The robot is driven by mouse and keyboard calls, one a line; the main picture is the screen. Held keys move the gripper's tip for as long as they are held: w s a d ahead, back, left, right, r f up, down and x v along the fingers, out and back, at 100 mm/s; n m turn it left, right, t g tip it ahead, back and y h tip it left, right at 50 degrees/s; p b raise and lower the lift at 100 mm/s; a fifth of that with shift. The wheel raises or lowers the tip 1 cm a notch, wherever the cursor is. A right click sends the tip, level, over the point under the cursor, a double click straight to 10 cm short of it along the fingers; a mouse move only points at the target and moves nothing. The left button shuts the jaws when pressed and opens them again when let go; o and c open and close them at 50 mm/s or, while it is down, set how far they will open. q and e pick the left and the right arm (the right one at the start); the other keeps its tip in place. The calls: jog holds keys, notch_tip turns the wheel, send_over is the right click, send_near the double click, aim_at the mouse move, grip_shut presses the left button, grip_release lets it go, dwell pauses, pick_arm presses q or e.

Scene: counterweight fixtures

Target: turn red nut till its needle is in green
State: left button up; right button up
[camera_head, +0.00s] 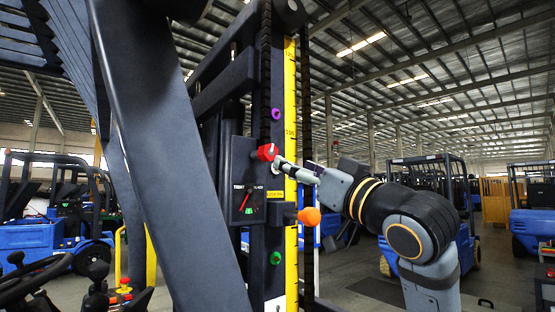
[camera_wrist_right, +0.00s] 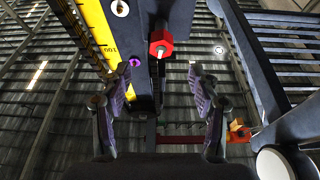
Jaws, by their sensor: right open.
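The red nut (camera_head: 266,152) sits on the dark mast at the upper right of the gauge. In the right wrist view the red nut (camera_wrist_right: 160,42) is ahead of the fingers, with a pale stud at its centre. The gauge (camera_head: 247,204) is a dark dial marked tight and slack. Its thin red needle slants up to the right; a small green patch shows low on the dial, apart from the needle's tip. My right gripper (camera_head: 283,166) is close by the nut; in its wrist view the gripper (camera_wrist_right: 160,88) is open with nothing between the fingers. My left gripper is not in view.
A purple knob (camera_head: 277,114), an orange knob (camera_head: 309,216) and a green knob (camera_head: 275,258) are also on the mast. A yellow scale strip (camera_head: 291,100) runs alongside. A broad dark beam (camera_head: 165,150) crosses the left. Blue forklifts (camera_head: 518,205) stand behind.

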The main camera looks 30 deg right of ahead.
aim_at(272, 154)
jog(key=p+x, duration=0.6)
jog(key=x, duration=0.3)
jog(key=shift+w+a+r, duration=0.2)
jog(key=shift+w, duration=0.4)
jog(key=shift+c, duration=0.2)
jog(key=c, duration=1.1)
jog(key=shift+c, duration=0.2)
